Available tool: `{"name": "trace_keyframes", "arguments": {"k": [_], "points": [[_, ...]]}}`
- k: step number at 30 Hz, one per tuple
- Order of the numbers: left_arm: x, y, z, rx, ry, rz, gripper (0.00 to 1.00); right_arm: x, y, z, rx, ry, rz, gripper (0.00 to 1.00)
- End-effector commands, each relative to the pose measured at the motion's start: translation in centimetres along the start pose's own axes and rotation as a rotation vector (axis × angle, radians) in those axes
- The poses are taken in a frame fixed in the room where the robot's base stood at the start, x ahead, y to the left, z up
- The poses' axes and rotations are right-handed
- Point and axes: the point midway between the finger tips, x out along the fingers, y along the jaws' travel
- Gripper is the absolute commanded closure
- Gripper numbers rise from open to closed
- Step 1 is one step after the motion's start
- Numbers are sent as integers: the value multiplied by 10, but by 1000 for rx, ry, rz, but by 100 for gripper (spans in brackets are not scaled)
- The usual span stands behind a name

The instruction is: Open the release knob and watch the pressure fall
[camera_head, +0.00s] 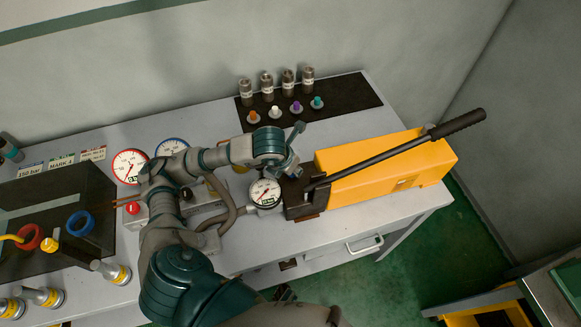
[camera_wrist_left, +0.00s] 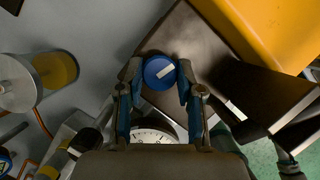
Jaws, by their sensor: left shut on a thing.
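The release knob (camera_wrist_left: 158,72) is a round blue knob with a white line across it, on the dark block at the front of the yellow hand pump (camera_head: 375,170). In the wrist view my left gripper (camera_wrist_left: 158,76) has its two fingers on either side of the knob, shut on it. In the head view the left gripper (camera_head: 292,168) is over the pump's dark front block, and the knob is hidden. My right gripper is in no view.
The pump's long black lever (camera_head: 410,148) slants up to the right. Metal fittings and coloured caps sit on a black mat (camera_head: 345,97) behind. Two larger gauges, red-rimmed (camera_head: 129,166) and blue-rimmed (camera_head: 173,149), are at left. A dark case (camera_head: 60,215) lies further left.

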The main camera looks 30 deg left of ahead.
Motion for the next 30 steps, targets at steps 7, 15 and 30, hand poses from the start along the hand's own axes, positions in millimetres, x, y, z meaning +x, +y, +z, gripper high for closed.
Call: {"name": "trace_keyframes", "arguments": {"k": [7,15,30], "points": [[-2,2,5,-9,-16,3,98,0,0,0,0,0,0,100],[-2,2,4,-7,-12,3,39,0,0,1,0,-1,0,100],[-31,2,2,-3,-10,2,39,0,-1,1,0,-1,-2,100]]}}
